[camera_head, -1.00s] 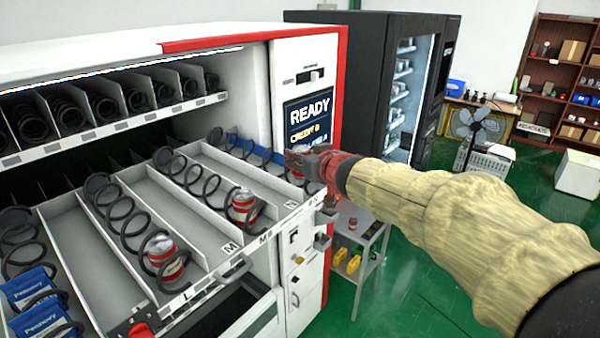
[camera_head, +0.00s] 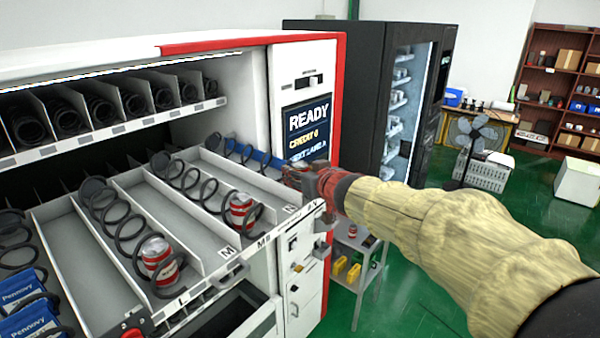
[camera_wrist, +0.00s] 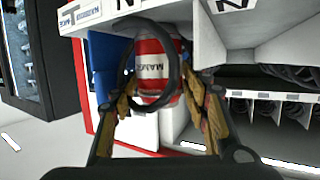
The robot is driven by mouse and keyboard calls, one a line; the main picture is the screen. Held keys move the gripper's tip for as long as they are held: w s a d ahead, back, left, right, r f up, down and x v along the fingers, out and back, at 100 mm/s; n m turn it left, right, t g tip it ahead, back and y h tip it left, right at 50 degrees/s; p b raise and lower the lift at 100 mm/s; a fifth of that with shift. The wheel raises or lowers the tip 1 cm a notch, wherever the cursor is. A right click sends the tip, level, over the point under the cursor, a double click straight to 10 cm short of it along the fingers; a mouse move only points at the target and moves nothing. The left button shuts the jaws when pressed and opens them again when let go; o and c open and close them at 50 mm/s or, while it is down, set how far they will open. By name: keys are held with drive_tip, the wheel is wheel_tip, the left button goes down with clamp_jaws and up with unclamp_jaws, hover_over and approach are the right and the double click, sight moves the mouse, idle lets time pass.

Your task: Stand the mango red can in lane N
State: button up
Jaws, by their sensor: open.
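The mango red can (camera_wrist: 155,72), red and white with a label reading MANG, shows in the wrist view between my fingers, with a black coil ring (camera_wrist: 178,60) crossing in front of it. My gripper (camera_wrist: 160,92) is open, one finger on each side of the can; I cannot tell whether they touch it. In the head view my gripper (camera_head: 306,178) is at the front of the lane by the N label (camera_head: 290,209) and hides most of the can. Whether the can's base rests on the lane floor is hidden.
Similar red and white cans stand at the front of lane M (camera_head: 242,211) and lane L (camera_head: 160,262), within coils. Blue items (camera_head: 262,158) lie behind my gripper in the right lane. Thin dividers separate lanes. A grey side table (camera_head: 362,262) stands at right.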

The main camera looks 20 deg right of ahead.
drive_tip(key=shift+s+r, duration=0.1)
drive_tip(key=shift+r, duration=0.1)
drive_tip(key=s+d+m+g+h+p, duration=0.2)
drive_tip(key=s+d+h, duration=0.15)
drive_tip(key=s, duration=0.85)
drive_tip(key=s+d+m+g+h+p, duration=0.15)
drive_tip(key=s+d, duration=0.35)
drive_tip(key=s, duration=0.7)
drive_tip(key=s+a+f+g+y, duration=0.1)
drive_tip(key=s+a+f, duration=0.2)
drive_tip(key=s, duration=0.2)
drive_tip(key=s+a+f+n+g+y, duration=0.1)
drive_tip(key=s+a+f+g, duration=0.1)
drive_tip(key=s+f, duration=0.2)
drive_tip(key=s+a+f+g, duration=0.2)
drive_tip(key=s+a+f, duration=0.1)
drive_tip(key=s, duration=0.4)
drive_tip(key=shift+s+a+f+n+y, duration=0.15)
drive_tip(key=shift+s+a+n+y, duration=0.15)
drive_tip(key=shift+n+y, duration=0.1)
